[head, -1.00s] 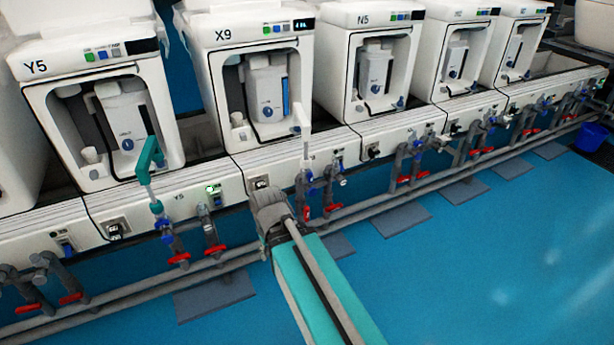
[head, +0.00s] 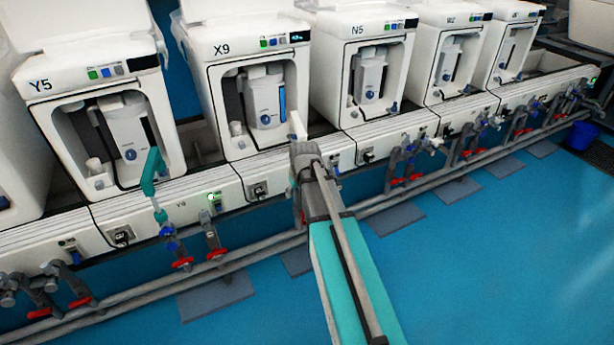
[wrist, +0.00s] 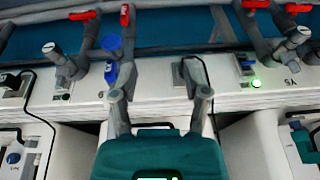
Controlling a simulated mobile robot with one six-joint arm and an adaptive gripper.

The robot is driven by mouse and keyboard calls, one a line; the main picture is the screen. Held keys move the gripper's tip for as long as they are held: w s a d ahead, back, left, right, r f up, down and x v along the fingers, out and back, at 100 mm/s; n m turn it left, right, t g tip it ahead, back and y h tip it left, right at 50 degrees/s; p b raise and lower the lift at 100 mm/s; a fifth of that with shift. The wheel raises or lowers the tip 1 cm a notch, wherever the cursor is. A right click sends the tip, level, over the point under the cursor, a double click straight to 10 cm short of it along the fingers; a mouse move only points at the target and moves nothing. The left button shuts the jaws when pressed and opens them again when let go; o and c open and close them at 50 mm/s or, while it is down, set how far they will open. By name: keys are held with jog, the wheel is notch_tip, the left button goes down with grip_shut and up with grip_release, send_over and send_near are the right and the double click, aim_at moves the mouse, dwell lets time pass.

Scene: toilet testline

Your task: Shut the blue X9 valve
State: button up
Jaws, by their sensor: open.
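A red handle (wrist: 82,15) and another red handle (wrist: 125,14) sit farther up. In the head view my arm hides the blue X9 valve.
A socket with a black cable (wrist: 190,72) is on the panel beyond the right finger. Y5 (head: 100,90) stands left with a teal tap (head: 152,170); N5 (head: 362,65) stands right. Grey pipes run along the front. The blue floor (head: 500,270) is open.

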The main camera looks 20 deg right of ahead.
jog(key=w+d+r+t+p, duration=0.1)
jog(key=w+d+r, duration=0.3)
jog(key=d, duration=0.5)
jog(key=shift+w+t+p, duration=0.3)
jog(key=shift+w+p, duration=0.35)
jog(key=shift+w, duration=0.05)
jog(key=b+x, duration=1.2)
jog(key=x, duration=0.1)
jog(key=shift+w+d+f+b, duration=0.1)
jog(key=shift+d+f+b, duration=0.1)
jog(key=shift+f+b, duration=0.15)
jog(key=shift+c, duration=0.3)
grip_shut()
